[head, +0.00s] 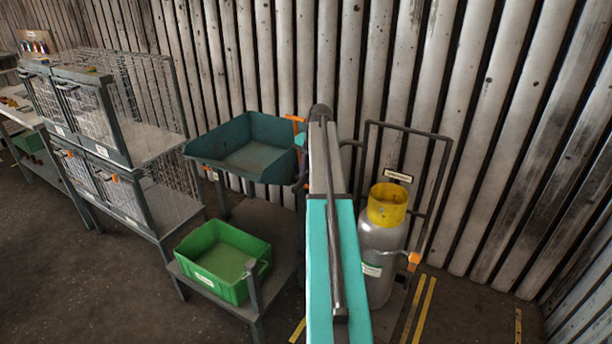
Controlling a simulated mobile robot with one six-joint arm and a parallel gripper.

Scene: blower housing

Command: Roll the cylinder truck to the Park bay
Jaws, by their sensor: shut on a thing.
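The cylinder truck (437,190) is a dark tubular frame standing upright near the corrugated wall, right of my arm. It carries a grey gas cylinder (384,240) with a yellow collar and a green label. An orange-tipped latch or strap end (413,258) shows at the cylinder's right. My gripper (301,160) is mostly hidden behind my teal and grey arm; its fingertips cannot be seen. A bar of the truck runs left behind my arm toward it. Yellow floor lines (424,310) lie right of the truck; I cannot read which bay is Park.
A teal tray (225,176) on a stand and a green crate (243,288) on a low shelf stand left of my arm. Wire cage lockers (145,197) stand further left. The wall closes the back and right. Another yellow line (518,326) is at right.

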